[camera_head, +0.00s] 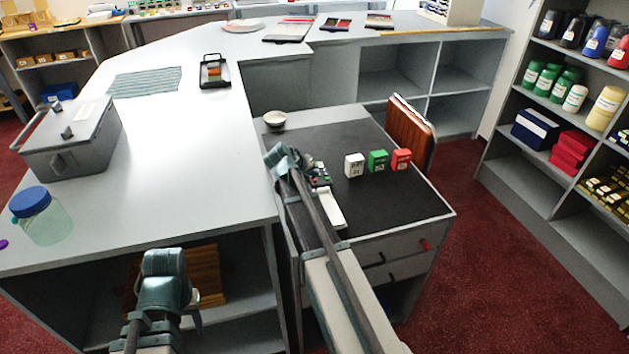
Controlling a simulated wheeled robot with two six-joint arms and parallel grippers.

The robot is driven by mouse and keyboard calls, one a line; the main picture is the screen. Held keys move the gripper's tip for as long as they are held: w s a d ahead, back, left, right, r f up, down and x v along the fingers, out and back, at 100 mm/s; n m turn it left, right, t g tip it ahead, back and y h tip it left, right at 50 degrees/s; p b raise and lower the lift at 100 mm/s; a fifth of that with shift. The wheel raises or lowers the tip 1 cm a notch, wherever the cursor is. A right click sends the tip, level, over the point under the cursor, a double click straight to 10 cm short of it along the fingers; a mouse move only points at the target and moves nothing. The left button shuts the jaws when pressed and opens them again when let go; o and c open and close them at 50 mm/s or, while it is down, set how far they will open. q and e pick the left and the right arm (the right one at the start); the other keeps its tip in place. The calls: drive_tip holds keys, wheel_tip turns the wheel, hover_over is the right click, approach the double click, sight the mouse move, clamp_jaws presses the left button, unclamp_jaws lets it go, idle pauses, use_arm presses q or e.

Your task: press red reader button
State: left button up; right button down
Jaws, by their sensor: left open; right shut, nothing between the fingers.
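A small reader (319,176) with a dark face and tiny coloured buttons sits on the dark top of the drawer cabinet. Its pale body (331,210) shows beside my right arm, which hides part of it. The red button is too small to make out clearly. My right gripper (282,156) is shut and empty. It appears just left of and beyond the reader in the picture; I cannot tell whether it touches anything. My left gripper (164,262) is open, low at the front of the grey counter, away from the reader.
White (354,165), green (378,160) and red (401,159) boxes stand right of the reader. A small bowl (275,118) sits at the cabinet's back left. A grey case (72,140) and blue-lidded jar (42,218) stand on the left counter, whose middle is clear.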

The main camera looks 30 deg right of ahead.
drive_tip(key=shift+f+b, duration=0.35)
drive_tip(key=shift+f, duration=0.1)
drive_tip(key=shift+f+b, duration=0.3)
drive_tip(key=shift+b, duration=0.05)
idle(0.5)
drive_tip(key=shift+r, duration=0.1)
drive_tip(key=shift+r+p, duration=0.7)
drive_tip(key=shift+p, duration=0.15)
wheel_tip(320, 180, up, 5)
drive_tip(key=p, duration=0.5)
idle(0.8)
